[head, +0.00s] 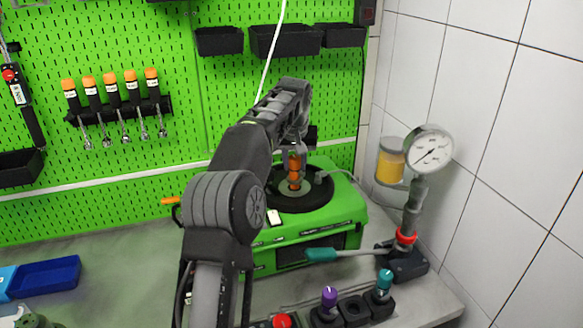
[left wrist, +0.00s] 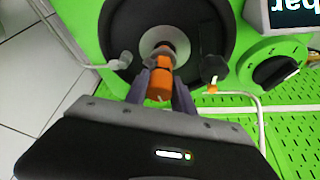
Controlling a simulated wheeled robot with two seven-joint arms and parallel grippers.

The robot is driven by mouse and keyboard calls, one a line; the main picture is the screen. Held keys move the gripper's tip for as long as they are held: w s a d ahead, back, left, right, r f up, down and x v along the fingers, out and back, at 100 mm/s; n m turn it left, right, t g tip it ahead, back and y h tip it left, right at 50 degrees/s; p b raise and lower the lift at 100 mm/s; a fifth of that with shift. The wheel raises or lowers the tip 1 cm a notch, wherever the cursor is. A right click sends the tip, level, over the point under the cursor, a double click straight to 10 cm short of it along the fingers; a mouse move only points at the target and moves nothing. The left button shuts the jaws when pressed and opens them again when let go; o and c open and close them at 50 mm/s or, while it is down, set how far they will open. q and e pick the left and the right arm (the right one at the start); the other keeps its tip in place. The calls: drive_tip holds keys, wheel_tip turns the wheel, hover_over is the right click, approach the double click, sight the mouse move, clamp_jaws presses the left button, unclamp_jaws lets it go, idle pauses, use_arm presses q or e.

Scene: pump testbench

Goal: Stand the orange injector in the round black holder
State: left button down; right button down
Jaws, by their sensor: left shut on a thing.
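The orange injector (head: 295,165) is upright over the middle of the round black holder (head: 318,193), which sits on top of the green testbench. My left gripper (head: 297,148) is above the holder and shut on the injector. In the left wrist view, the two fingers clasp the orange body (left wrist: 160,84), and its far end lines up with the pale centre (left wrist: 152,38) of the holder (left wrist: 120,22). Whether the injector's tip is seated in the holder or just above it, I cannot tell. My right gripper is not in view.
A pressure gauge (head: 428,149) on a hand pump with a teal-handled lever (head: 320,254) stands at the right. Several knobs are in front. A blue tray (head: 50,277) lies at the left.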

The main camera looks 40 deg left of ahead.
use_arm(q)
drive_tip(key=shift+s+f, duration=0.25)
drive_tip(key=shift+f, duration=0.05)
drive_tip(key=shift+w+f, duration=0.15)
drive_tip(key=shift+w, duration=0.15)
drive_tip(key=shift+s+f, duration=0.15)
drive_tip(key=shift+f, duration=0.1)
drive_tip(key=c, duration=1.1)
unclamp_jaws()
drive_tip(key=shift+o, duration=0.2)
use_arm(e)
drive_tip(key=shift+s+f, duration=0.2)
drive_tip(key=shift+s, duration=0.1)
